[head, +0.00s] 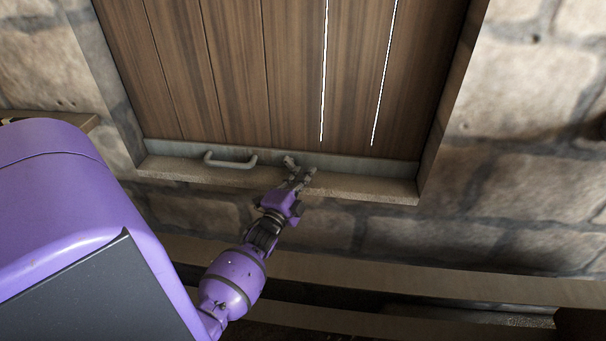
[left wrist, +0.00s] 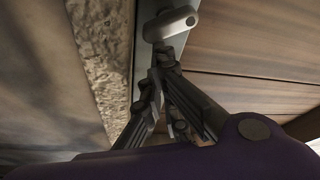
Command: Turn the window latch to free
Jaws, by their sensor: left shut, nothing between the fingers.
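The window (head: 290,70) is a shutter of brown vertical boards with a pale metal strip (head: 355,166) along its bottom. The latch (head: 290,160) is a small grey piece on that strip, partly hidden by my left gripper. In the left wrist view the latch (left wrist: 170,24) is a rounded grey knob lying slantwise just beyond the fingertips. My left gripper (head: 302,174) is shut and empty, right at the latch; I cannot tell whether it touches it. It also shows in the left wrist view (left wrist: 164,66). My right gripper is not in view.
A grey bar handle (head: 230,160) sits on the strip left of the latch. A stone sill (head: 370,188) runs below the window, with stone wall (head: 520,110) around it. A wooden ledge (head: 440,280) crosses lower down. Light shows through two gaps between boards.

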